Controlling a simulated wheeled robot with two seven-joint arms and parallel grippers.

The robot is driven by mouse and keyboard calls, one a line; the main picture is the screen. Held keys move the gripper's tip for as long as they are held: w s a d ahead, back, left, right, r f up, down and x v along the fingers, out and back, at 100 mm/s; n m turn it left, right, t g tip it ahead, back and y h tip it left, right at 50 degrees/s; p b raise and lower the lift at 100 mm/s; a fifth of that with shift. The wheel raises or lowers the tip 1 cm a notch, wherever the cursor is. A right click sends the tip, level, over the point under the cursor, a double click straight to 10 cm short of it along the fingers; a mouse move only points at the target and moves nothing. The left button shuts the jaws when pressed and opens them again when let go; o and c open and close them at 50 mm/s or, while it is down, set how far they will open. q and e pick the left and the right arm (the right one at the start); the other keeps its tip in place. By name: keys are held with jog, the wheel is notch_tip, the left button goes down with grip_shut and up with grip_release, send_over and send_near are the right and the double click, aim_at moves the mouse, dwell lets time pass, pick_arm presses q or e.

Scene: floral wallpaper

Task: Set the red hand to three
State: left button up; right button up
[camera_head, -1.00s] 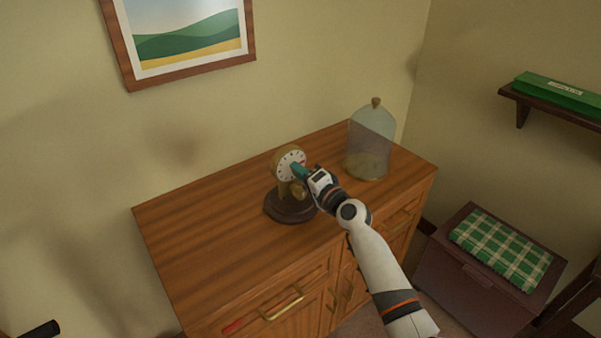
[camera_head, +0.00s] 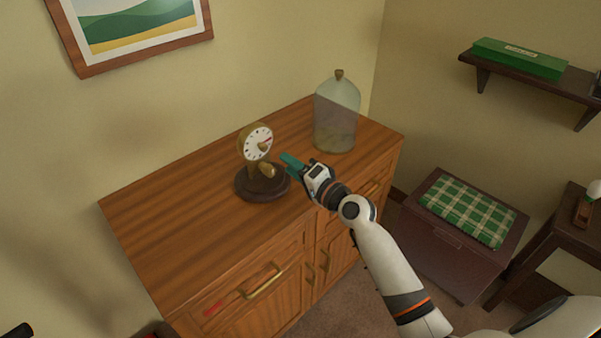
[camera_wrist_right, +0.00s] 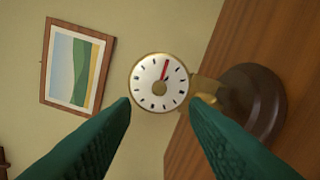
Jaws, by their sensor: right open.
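A small brass clock (camera_head: 254,150) with a round white dial stands on a dark round base (camera_head: 262,188) on the wooden cabinet. Its dial (camera_wrist_right: 145,91) faces the right wrist camera, turned so that the base lies to the right. The red hand (camera_wrist_right: 165,69) points up and slightly right there, about three relative to the base. The red hand also shows in the head view (camera_head: 266,141), pointing right. My right gripper (camera_head: 288,161) has teal fingers, open and empty, just right of the clock and apart from the dial. My left gripper is not visible.
A glass dome (camera_head: 336,120) stands behind the gripper at the cabinet's back right. The cabinet top (camera_head: 180,215) is clear to the left. A chest with a green checked cushion (camera_head: 468,210) stands to the right.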

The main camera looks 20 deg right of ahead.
jog(key=shift+v, duration=1.55)
